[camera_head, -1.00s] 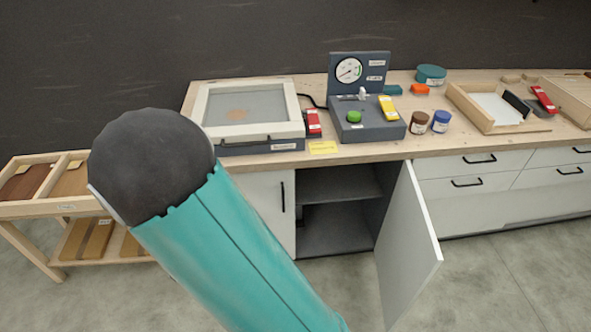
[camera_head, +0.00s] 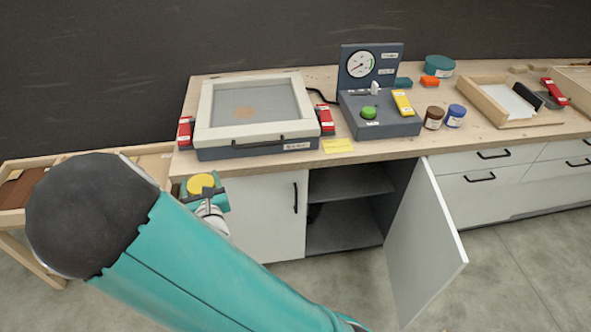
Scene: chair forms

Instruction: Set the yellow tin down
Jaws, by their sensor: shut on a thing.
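The yellow tin (camera_head: 200,183) shows as a round yellow top at the lower left, just in front of the workbench's front edge in the picture. My gripper (camera_head: 207,192) is shut on it, with teal parts on both sides. My arm covers the area below and left of it. The tin's lower side is hidden by the gripper. I cannot tell its exact height against the bench top (camera_head: 283,161).
A gauge console (camera_head: 380,117) and two jars stand to the right. The cabinet door (camera_head: 427,240) hangs open. A wooden rack (camera_head: 147,160) is at left.

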